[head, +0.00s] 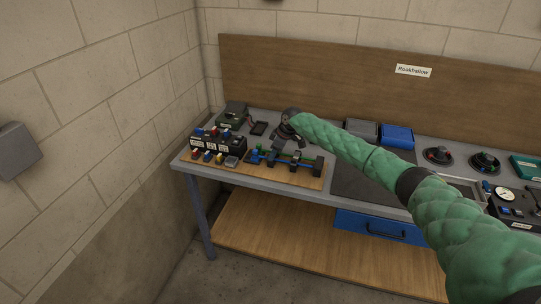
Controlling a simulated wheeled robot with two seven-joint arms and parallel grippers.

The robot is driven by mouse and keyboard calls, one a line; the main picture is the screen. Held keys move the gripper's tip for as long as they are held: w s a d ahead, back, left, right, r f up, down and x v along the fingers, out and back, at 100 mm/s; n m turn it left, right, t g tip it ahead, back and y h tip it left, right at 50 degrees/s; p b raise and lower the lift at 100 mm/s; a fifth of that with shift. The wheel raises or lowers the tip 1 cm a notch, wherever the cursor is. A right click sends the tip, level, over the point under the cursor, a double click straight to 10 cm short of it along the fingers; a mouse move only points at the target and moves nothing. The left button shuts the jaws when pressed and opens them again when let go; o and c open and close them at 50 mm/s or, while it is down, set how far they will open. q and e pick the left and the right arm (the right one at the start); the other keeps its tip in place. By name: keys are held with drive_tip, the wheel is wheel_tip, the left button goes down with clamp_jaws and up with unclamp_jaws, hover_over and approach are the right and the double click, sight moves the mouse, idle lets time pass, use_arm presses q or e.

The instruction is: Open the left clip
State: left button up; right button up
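The tube chassis (296,164) lies on a wooden board (270,175) near the front left of the workbench. It has blue, green and dark parts along its length. My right arm, in a green sleeve, reaches in from the right. Its dark gripper (280,148) is over the left-middle part of the chassis and partly covers it. The fingers are too small and dark to tell whether they are open or shut, or touching anything. I cannot make out the left clip clearly. My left gripper is not in view.
A black rack (218,143) with coloured parts stands left of the chassis, with small coloured pieces in front. A blue box (397,136) and a grey box (360,129) stand behind my arm. A gauge unit (507,197) stands at the right. A wooden backboard closes the rear.

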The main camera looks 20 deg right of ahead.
drive_tip(key=shift+w+a+f, duration=0.1)
drive_tip(key=shift+a+f, duration=0.05)
drive_tip(key=shift+a, duration=0.05)
drive_tip(key=shift+d, duration=0.1)
clamp_jaws()
